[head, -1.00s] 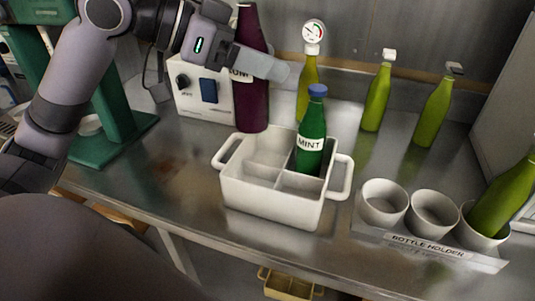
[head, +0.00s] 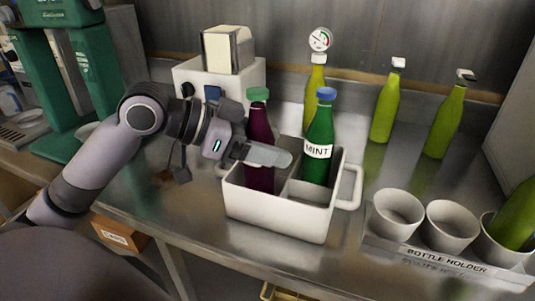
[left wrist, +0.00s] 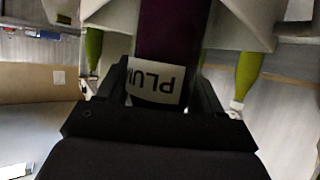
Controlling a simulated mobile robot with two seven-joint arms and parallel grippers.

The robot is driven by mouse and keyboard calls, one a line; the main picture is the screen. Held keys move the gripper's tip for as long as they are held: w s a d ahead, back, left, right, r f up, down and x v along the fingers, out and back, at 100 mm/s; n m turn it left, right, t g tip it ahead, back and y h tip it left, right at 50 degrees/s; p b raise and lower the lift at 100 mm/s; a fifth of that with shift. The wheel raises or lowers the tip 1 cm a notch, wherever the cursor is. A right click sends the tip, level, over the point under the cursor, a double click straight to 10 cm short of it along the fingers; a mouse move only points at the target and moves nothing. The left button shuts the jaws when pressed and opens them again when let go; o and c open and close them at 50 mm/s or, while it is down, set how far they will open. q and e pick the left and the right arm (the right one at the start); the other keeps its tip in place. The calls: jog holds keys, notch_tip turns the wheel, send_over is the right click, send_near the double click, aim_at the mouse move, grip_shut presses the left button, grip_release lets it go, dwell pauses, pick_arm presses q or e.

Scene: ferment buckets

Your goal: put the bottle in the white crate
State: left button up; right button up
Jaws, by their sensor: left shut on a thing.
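A dark purple bottle (head: 260,128) with a green cap stands upright with its lower part inside a left compartment of the white crate (head: 275,212). My left gripper (head: 266,155) is shut on this bottle, just above the crate's rim. In the left wrist view the purple bottle (left wrist: 170,38) is between the fingers, and its label reads PLUM upside down. A green bottle (head: 319,135) labelled MINT, with a blue cap, stands in another compartment of the crate. The bottle's base is hidden by the crate wall. My right gripper is not in view.
A bottle holder (head: 440,252) with round cups stands at the right, a yellow-green bottle (head: 515,215) in its last cup. Two yellow-green bottles (head: 386,108) (head: 445,122) and a gauge-topped one (head: 315,90) stand behind. A white box (head: 245,75) is at the back left.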

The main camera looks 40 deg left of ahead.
pick_arm(q)
jog(key=shift+f, duration=0.8)
jog(key=shift+f, duration=0.1)
jog(key=o, duration=1.5)
jog(key=shift+f, duration=0.1)
jog(key=shift+r, duration=0.2)
jog(key=shift+b+v, duration=0.6)
jog(key=shift+v, duration=5.4)
